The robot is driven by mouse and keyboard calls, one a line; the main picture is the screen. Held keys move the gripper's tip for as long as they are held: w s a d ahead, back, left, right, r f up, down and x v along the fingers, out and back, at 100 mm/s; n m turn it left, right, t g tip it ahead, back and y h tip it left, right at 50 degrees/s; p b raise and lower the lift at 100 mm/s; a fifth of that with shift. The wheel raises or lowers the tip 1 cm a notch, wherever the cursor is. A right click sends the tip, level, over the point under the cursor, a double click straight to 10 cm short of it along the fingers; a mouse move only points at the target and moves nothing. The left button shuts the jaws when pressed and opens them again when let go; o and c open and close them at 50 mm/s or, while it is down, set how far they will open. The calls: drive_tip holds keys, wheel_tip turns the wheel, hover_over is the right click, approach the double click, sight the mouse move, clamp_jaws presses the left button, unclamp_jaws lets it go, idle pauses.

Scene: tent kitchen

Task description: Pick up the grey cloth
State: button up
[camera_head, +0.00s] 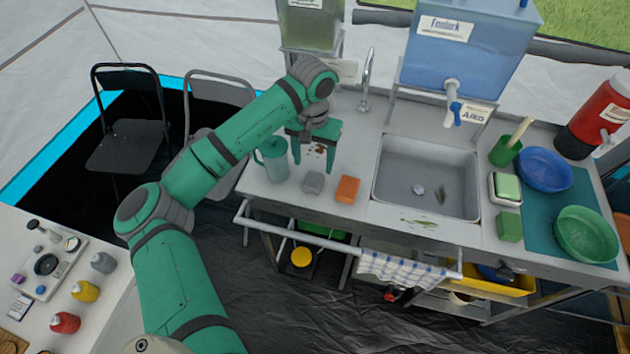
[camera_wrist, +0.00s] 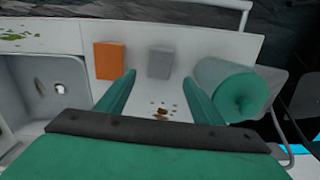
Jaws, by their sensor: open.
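The grey cloth (camera_head: 313,183) is a small folded grey block lying on the counter, left of the sink. It also shows in the wrist view (camera_wrist: 160,63), just beyond the fingertips. My gripper (camera_head: 313,164) is open and empty, fingers pointing down over the counter, a little behind the cloth in the head view. In the wrist view my gripper (camera_wrist: 159,78) has its two green fingers spread, with the cloth ahead of the gap between them. It does not touch the cloth as far as I can see.
An orange sponge (camera_head: 347,189) lies right of the cloth, and a green pitcher (camera_head: 273,160) stands left of it. The sink (camera_head: 425,178) is further right. Brown crumbs (camera_wrist: 162,111) lie under my gripper. A checked towel (camera_head: 402,268) hangs on the front rail (camera_head: 340,250).

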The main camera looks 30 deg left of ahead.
sight(314, 179)
drive_tip(key=shift+w+f, duration=0.1)
drive_tip(key=shift+f, duration=0.6)
drive_tip(key=f, duration=0.2)
drive_tip(key=s+f, duration=0.1)
drive_tip(key=f, duration=0.1)
drive_tip(key=shift+d, duration=0.15)
drive_tip(key=shift+w+f, duration=0.1)
drive_tip(key=shift+f, duration=0.5)
drive_tip(key=shift+c, duration=0.2)
drive_tip(key=c, duration=1.1)
